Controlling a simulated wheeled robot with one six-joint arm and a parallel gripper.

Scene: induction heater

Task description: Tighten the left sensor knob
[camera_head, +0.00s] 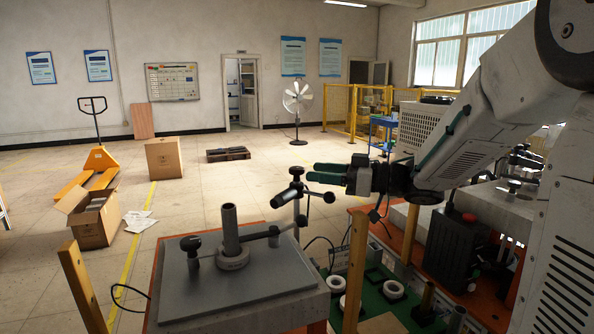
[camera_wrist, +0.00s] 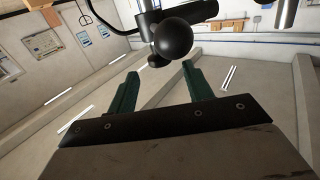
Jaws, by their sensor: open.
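My gripper (camera_head: 313,172) comes in from the right with its green fingers pointing left, above the fixture with the grey plate. In the wrist view its fingers (camera_wrist: 158,75) stand apart with nothing between their tips. A black ball knob (camera_wrist: 173,38) on a metal rod shows large just beyond the fingertips. In the head view, a black knob (camera_head: 328,197) sits on a bar just below the fingers, beside an upright post with a black clamp head (camera_head: 296,172). Another black knob (camera_head: 190,243) stands at the plate's left. I cannot tell which one is the left sensor knob.
A metal tube (camera_head: 230,230) stands upright on the grey plate (camera_head: 240,300). Wooden posts (camera_head: 356,265) rise at the front. A green board with white rings (camera_head: 393,289) and a black box (camera_head: 455,255) lie to the right. Open floor lies beyond.

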